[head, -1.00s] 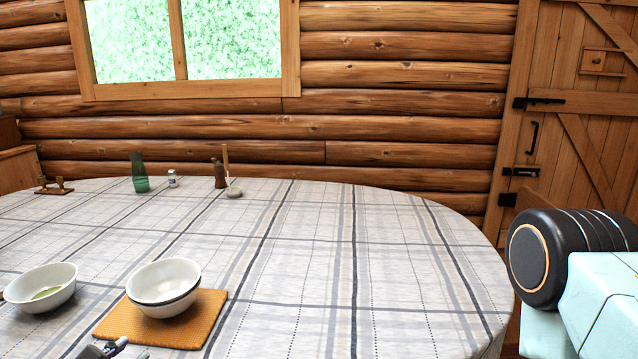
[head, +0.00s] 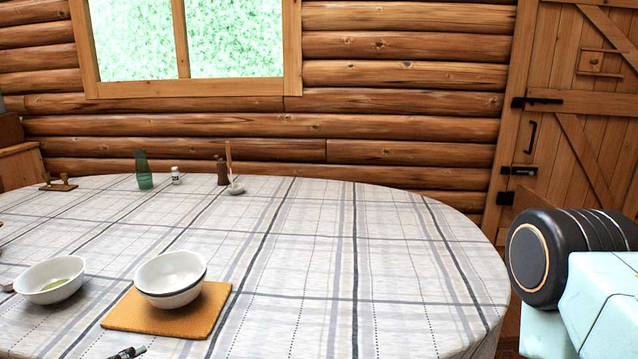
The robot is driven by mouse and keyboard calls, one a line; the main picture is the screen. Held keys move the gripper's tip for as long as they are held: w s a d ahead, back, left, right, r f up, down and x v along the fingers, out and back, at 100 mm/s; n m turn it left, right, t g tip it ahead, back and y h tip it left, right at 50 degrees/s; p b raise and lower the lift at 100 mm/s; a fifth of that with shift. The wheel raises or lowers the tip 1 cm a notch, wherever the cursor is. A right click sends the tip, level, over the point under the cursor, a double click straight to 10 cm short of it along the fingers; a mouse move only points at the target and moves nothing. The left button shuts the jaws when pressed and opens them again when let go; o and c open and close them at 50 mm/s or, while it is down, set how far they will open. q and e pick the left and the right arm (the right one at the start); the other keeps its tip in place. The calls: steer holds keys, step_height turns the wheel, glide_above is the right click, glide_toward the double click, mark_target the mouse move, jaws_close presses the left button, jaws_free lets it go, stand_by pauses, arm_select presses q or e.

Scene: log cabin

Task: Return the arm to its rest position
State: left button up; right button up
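A small dark and silver tip (head: 127,353) shows at the bottom edge, left of centre; it looks like part of my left gripper, in front of the orange mat. Most of it is cut off, so its opening is hidden. On the right, a black joint and pale blue links of my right arm (head: 590,275) show; the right gripper is out of view. A white bowl with a dark band (head: 171,272) sits upright on the orange mat (head: 213,312). The tip is apart from the bowl in the picture.
The table (head: 400,280) has a plaid cloth. A green glass (head: 143,172), a small shaker (head: 175,176) and a brown bottle (head: 222,173) stand at the back. The middle and right are clear.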

arm_select(q)
steer(key=s+d+f+m+g, duration=0.3)
steer(key=s+f+m+g, duration=0.3)
steer(key=s+f+m, duration=0.4)
steer(key=s+d+f+m+g+y, duration=0.1)
steer(key=s+d+f+m+g, duration=0.3)
steer(key=s+f+m, duration=0.7)
steer(key=s+m+g, duration=0.1)
steer(key=s+g, duration=0.1)
steer(key=s, duration=0.2)
steer(key=shift+s+g, duration=0.2)
steer(key=shift+g, duration=0.1)
